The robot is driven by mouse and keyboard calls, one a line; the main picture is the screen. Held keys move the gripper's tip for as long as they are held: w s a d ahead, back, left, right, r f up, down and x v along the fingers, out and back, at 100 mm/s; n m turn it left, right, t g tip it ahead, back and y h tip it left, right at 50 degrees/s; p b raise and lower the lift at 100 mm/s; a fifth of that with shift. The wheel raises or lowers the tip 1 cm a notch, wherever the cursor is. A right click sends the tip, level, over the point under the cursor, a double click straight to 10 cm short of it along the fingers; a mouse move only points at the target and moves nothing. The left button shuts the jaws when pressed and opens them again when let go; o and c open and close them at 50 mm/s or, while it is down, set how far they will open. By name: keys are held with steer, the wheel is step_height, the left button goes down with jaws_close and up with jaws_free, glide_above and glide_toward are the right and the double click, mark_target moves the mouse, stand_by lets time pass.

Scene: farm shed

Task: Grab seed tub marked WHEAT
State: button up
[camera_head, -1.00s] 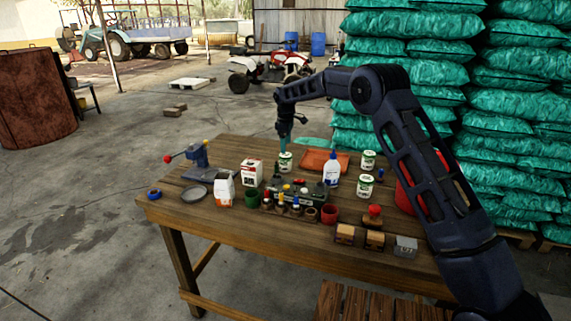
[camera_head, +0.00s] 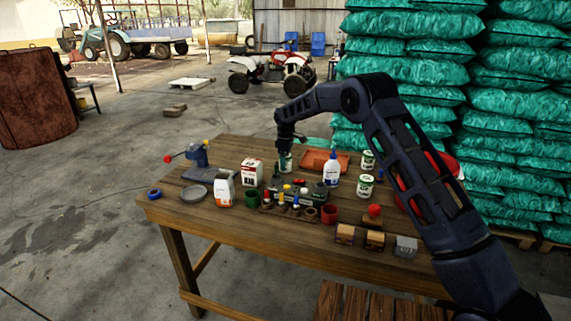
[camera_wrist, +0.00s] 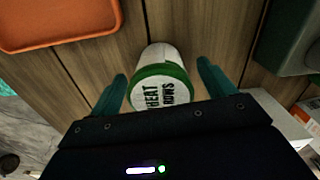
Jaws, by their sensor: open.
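The seed tub marked WHEAT (camera_wrist: 162,82) is white with a green lid rim and dark lettering on top. In the wrist view it stands on the wooden table between the two fingers of my gripper (camera_wrist: 165,88), with gaps showing on both sides. In the head view the tub (camera_head: 285,163) is at the back of the table, partly covered by my gripper (camera_head: 285,147) over it. My gripper is open. Two similar white and green tubs stand to the right, one at the back (camera_head: 368,160) and one nearer (camera_head: 365,186); their labels are too small to read.
An orange tray (camera_head: 325,161) and a white glue bottle (camera_head: 332,172) are right of the tub. Stacked green sacks (camera_head: 400,70) rise behind the table.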

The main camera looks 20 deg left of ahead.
steer(key=c, duration=1.1)
steer(key=shift+c, duration=0.2)
